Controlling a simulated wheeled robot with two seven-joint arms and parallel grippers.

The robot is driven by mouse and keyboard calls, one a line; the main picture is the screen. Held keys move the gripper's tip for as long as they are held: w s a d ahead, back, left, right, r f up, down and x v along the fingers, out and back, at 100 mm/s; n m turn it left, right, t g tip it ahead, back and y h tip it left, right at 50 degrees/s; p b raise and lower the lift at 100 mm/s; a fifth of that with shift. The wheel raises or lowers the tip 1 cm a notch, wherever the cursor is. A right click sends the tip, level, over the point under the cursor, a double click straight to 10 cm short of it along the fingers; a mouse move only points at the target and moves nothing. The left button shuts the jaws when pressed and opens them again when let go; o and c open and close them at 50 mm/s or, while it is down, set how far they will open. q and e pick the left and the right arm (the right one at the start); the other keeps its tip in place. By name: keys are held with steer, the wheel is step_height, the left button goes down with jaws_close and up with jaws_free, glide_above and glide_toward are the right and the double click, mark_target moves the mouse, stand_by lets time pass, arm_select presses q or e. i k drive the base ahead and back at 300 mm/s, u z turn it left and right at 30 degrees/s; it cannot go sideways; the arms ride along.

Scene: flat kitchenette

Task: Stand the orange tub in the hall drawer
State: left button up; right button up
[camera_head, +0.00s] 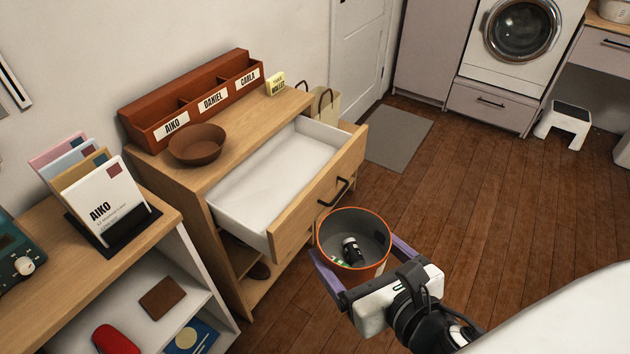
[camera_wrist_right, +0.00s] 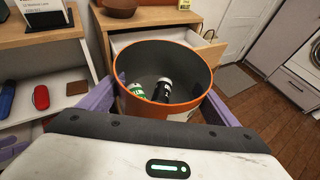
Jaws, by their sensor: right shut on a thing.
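The orange tub (camera_head: 339,217) is upright, with a grey inside holding a dark bottle (camera_head: 351,249) and a small green-and-white item (camera_head: 338,261). My right gripper (camera_head: 358,262) is shut on the tub, its purple fingers on either side, holding it in the air in front of the drawer. The tub (camera_wrist_right: 150,52) also fills the middle of the right wrist view. The hall drawer (camera_head: 275,172) is pulled open from the wooden cabinet; its white inside looks empty. Its front (camera_head: 318,195) has a black handle. My left gripper is not in view.
On the cabinet top stand a brown bowl (camera_head: 197,145), a red-brown name organizer (camera_head: 192,98) and a yellow note block (camera_head: 275,87). A shelf unit with a card holder (camera_head: 107,215) stands at left. A beige bag (camera_head: 323,107) is behind the drawer.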

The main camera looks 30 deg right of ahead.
mark_target(297, 188)
steer(key=z, duration=1.75)
steer(key=i, duration=3.8)
steer(key=u, duration=4.8)
steer(key=i, duration=0.5)
steer(key=z, duration=0.2)
